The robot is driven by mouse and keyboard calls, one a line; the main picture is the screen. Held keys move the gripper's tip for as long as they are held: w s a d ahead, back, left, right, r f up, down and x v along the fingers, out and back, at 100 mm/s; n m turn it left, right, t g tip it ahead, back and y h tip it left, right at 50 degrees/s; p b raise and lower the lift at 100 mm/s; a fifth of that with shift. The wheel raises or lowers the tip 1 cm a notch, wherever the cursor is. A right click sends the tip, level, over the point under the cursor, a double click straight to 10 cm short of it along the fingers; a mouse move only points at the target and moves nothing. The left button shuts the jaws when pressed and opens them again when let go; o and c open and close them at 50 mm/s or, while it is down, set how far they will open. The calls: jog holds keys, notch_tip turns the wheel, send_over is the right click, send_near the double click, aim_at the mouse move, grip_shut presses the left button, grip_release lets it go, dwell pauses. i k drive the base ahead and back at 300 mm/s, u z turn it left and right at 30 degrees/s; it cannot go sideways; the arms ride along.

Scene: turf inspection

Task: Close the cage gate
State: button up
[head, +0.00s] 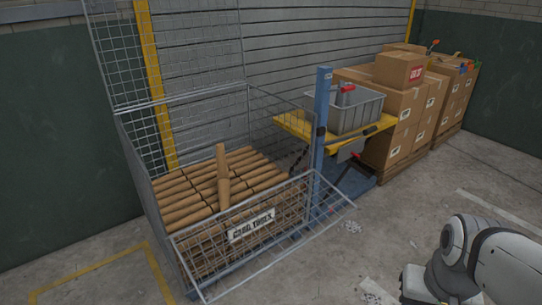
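The wire mesh cage (139,103) stands left of centre in the head view. It is filled with brown cardboard tubes (190,190), and one tube (223,176) stands upright above the rest. The cage gate (340,202) is at the front; it is folded down and slants outward over the lower front, so the upper front is open. A white sign (251,226) with dark lettering is at the lower front. Part of my arm shows at the lower right, apart from the cage. My gripper cannot be made out there.
A blue post (322,130) stands by the cage's right front corner. Beside it is a yellow platform (290,125) with a grey bin (345,110). Stacked cardboard boxes (400,95) stand on pallets behind. The concrete floor (390,225) between cage and arm is mostly clear.

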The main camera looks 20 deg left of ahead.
aim_at(279, 256)
jog(key=u, duration=1.35)
jog(key=i, duration=1)
jog(key=z, duration=0.95)
jog(key=k, duration=1.8)
jog(key=u, duration=0.75)
